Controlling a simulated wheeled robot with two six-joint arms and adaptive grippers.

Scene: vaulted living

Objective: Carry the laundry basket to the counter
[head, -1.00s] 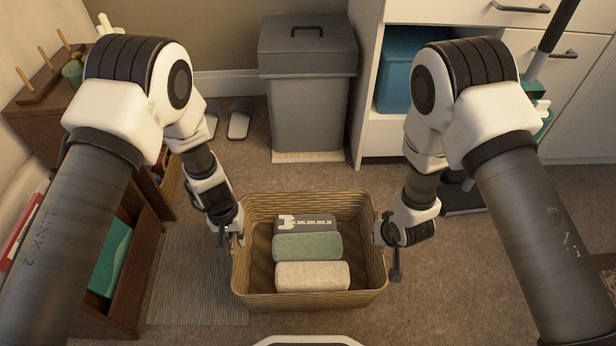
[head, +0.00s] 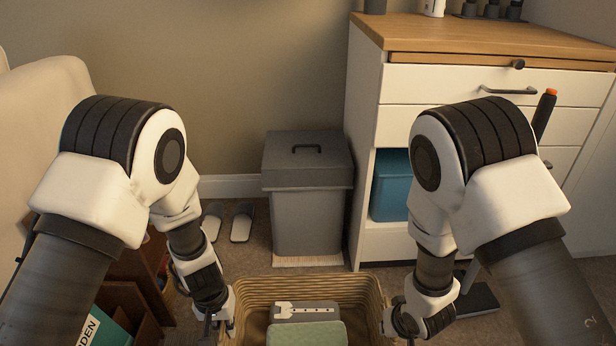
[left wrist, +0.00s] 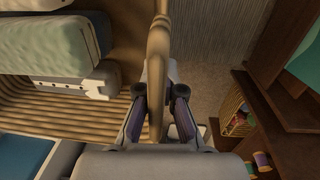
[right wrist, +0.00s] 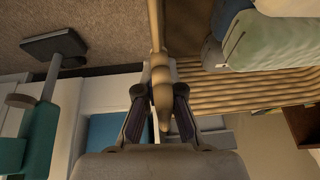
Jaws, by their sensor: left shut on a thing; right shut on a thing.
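The woven laundry basket (head: 258,292) is at the bottom of the head view, its near part cut off. It holds a green folded cloth (head: 307,334) and a grey item with a white strip (head: 305,310). My left gripper (left wrist: 155,102) is shut on the basket's left rim (left wrist: 158,40). My right gripper (right wrist: 161,100) is shut on the right rim (right wrist: 156,35). In the head view, both fingertips are largely hidden. The counter (head: 480,38) has a wooden top over white drawers, at the upper right beyond my right arm.
A grey lidded bin (head: 308,205) stands against the wall beyond the basket. A blue box (head: 391,185) sits in the counter's open shelf. Slippers (head: 241,222) lie left of the bin. A dark wooden shelf (head: 125,300) is at the lower left. A stand's base (head: 478,296) is on the floor at right.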

